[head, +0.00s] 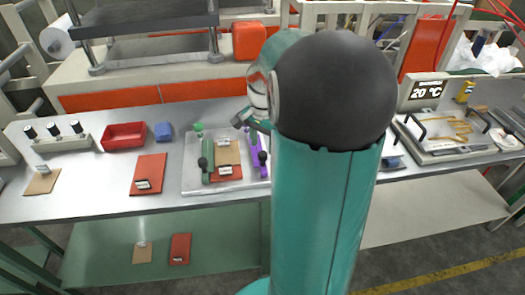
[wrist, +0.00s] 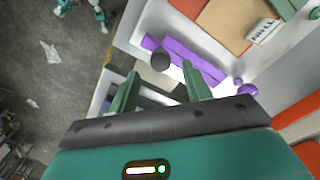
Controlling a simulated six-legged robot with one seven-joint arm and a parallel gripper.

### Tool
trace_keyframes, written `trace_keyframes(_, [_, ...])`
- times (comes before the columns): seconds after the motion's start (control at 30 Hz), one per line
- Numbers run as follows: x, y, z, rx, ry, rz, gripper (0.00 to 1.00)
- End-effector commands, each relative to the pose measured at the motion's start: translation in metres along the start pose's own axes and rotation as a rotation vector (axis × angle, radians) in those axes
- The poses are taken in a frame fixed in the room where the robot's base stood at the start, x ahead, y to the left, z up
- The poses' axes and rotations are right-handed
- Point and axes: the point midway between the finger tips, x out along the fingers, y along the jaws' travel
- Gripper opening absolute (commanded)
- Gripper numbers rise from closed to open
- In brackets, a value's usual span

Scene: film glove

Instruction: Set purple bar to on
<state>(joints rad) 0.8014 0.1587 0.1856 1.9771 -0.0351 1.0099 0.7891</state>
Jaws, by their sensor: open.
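The purple bar (head: 256,162) lies along the right side of a light tray (head: 190,181), partly hidden by my arm. A black knob (head: 262,157) sits at it. In the wrist view the purple bar (wrist: 193,54) runs diagonally beyond my fingertips, and the black knob (wrist: 160,62) appears between and just beyond them. My gripper (wrist: 160,71) is open, with nothing held. In the head view my gripper (head: 243,119) is above the tray's far right edge, mostly hidden behind my arm. I cannot tell which position is on.
A green bar (head: 209,152) with a black knob stands at the tray's left, a brown and red labelled panel (head: 226,172) between the bars. A 20 °C display (head: 426,92) stands at right.

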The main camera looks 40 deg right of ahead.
Motion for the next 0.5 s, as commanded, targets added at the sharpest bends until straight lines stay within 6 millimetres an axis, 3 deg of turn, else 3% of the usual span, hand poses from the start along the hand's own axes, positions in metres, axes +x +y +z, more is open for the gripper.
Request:
trace_keyframes(0.2, [0.031,-0.001,0.0,-0.003,-0.001,0.0,0.49])
trace_keyframes(0.5, [0.039,-0.002,0.0,-0.003,0.001,-0.001,0.49])
